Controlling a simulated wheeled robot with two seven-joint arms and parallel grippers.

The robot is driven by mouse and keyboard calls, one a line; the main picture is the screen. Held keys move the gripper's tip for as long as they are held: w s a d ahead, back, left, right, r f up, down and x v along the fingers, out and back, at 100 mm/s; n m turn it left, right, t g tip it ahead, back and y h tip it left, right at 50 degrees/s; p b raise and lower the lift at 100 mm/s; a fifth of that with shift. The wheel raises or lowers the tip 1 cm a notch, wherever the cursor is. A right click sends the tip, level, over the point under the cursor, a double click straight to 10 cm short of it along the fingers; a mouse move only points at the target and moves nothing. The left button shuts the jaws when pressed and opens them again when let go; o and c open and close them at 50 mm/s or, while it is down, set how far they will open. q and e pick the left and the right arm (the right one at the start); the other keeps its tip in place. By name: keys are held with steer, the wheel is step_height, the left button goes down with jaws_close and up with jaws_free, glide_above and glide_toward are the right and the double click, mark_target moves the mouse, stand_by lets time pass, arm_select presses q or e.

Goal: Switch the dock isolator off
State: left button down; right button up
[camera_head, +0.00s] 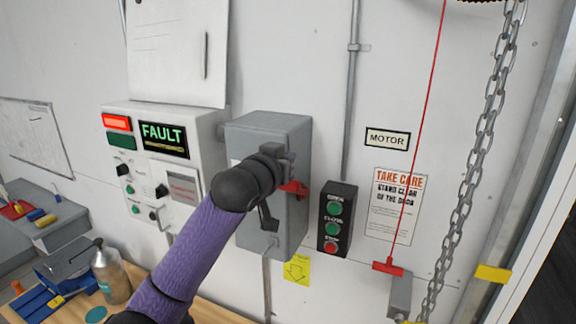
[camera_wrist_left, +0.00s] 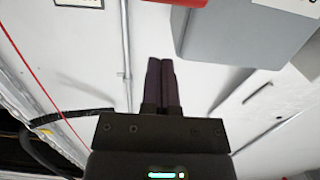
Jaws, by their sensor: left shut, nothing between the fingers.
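The grey isolator box (camera_head: 284,130) is mounted on the white wall in the middle of the head view. A red handle (camera_head: 294,188) shows at its right side. A dark lever-like part (camera_head: 268,216) shows low on its front; I cannot tell its exact position. My left gripper (camera_head: 284,156) is in front of the box's upper right, just above the red handle, with my wrist hiding part of the box. I cannot tell whether it touches. In the left wrist view its fingers (camera_wrist_left: 161,66) are together and empty, with a grey box (camera_wrist_left: 245,30) beside them. My right gripper is not in view.
The FAULT panel (camera_head: 122,158) is left of the isolator. A black push-button station (camera_head: 337,218), a red pull cord (camera_head: 424,110) and a hanging chain (camera_head: 487,130) are to the right. A bottle (camera_head: 111,274) and blue vise (camera_head: 60,272) occupy the bench at lower left.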

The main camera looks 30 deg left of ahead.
arm_select(q)
steer(key=shift+w+f+p, duration=0.25)
steer(key=shift+w+p, duration=0.05)
steer(key=shift+w, duration=0.35)
steer(key=shift+w+f+p, duration=0.25)
steer(key=shift+w+p, duration=0.05)
steer(key=shift+w, duration=0.3)
steer(key=shift+s+f+p, duration=0.2)
steer(key=shift+s+f, duration=0.1)
steer(key=shift+f, duration=0.25)
steer(key=shift+s+f+p, duration=0.15)
steer(key=shift+s+f, duration=0.15)
steer(key=shift+f, duration=0.2)
steer(key=shift+s+f, duration=0.25)
steer(key=shift+f, duration=0.1)
steer(key=shift+w, duration=0.1)
steer(key=shift+f, duration=0.15)
